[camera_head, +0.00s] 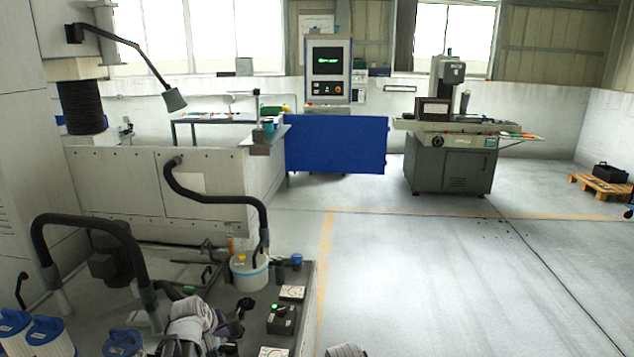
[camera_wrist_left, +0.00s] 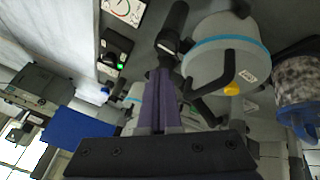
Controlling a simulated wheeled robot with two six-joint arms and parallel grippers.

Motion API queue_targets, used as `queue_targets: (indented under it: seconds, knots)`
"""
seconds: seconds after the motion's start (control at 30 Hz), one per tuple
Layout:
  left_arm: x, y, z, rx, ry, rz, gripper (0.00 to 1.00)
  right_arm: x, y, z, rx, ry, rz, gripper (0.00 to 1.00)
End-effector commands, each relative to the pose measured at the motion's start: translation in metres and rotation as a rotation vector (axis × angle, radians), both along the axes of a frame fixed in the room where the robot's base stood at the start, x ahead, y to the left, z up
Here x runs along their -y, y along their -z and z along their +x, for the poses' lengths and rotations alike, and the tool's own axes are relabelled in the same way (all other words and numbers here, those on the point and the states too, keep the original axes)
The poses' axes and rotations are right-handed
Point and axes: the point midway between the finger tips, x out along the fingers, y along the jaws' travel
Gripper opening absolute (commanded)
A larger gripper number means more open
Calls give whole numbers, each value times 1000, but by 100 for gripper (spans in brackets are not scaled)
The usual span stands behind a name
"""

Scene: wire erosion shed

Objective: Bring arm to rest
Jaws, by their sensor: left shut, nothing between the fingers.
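My left arm (camera_head: 192,320) comes in low at the left of the head view, over the dark bench top. Its gripper (camera_head: 238,312) is shut and empty, just left of a black box with a lit green button (camera_head: 281,320). In the left wrist view the gripper's two fingers (camera_wrist_left: 160,85) lie together with nothing between them. Beyond them are a white drum with a blue band (camera_wrist_left: 218,50) and the black box (camera_wrist_left: 117,48). My right gripper does not show.
The white drum (camera_head: 249,274) and a white gauge plate (camera_head: 292,293) stand near the left gripper. Thick black hoses (camera_head: 85,222) arch at the left, above several blue-capped canisters (camera_head: 48,338). Open floor (camera_head: 430,280) lies to the right. A grey-green machine (camera_head: 450,155) stands farther back.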

Motion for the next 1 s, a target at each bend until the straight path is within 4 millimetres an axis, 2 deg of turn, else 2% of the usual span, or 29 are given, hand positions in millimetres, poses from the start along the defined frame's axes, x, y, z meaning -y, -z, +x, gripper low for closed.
queue_targets:
  seconds: [0.03, 0.1, 0.2, 0.3, 0.4, 0.5, 0.63, 1.0]
  knots:
    - [41, -5, -21, -58, 95, 28, 0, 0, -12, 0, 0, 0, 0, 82]
    - [85, -4, -48, -142, 220, 73, 0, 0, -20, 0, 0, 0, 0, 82]
    - [137, -5, -93, -260, 394, 147, 0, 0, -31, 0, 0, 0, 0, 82]
    - [174, -8, -138, -366, 546, 222, 0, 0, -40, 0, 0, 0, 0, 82]
    - [197, -13, -176, -450, 667, 288, 0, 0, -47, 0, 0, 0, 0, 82]
    - [210, -18, -204, -512, 749, 340, 0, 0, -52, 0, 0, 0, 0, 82]
    - [217, -21, -223, -558, 809, 378, 0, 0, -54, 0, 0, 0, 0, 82]
    - [219, -21, -228, -573, 824, 389, 0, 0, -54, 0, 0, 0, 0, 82]
